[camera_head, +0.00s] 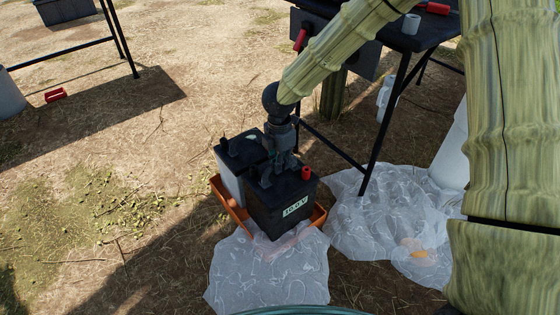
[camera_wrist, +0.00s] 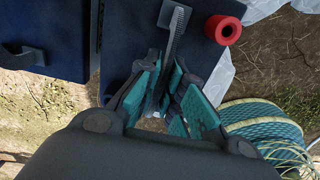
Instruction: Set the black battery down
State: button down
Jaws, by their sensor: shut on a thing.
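The black battery (camera_head: 282,208) with a "10.0 V" label and a red terminal cap stands upright at the orange tray (camera_head: 319,215), at the tray's near right side. I cannot tell whether its underside touches the tray. My gripper (camera_head: 279,170) is above it, shut on the handle on its top. In the wrist view the handle (camera_wrist: 177,28) runs between my gripper's teal-padded fingers (camera_wrist: 160,103), with the battery's dark top (camera_wrist: 128,38) below and the red cap (camera_wrist: 222,29) to the right.
A second dark-topped battery (camera_head: 232,158) stands close beside, behind left; it also shows in the wrist view (camera_wrist: 55,30). Clear plastic sheets (camera_head: 265,275) lie in front and right. A dark table (camera_head: 410,38) stands behind right. A hose coil (camera_wrist: 262,125) is near. Bare ground lies left.

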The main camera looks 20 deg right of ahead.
jog(key=shift+w+f+b, duration=0.1)
jog(key=shift+f+b, duration=0.55)
jog(key=shift+f, duration=0.6)
jog(key=c, duration=1.5)
grip_release()
jog(key=shift+f, duration=0.1)
jog(key=shift+c, duration=0.2)
notch_tip(320, 180, up, 12)
jog(key=p, duration=0.6)
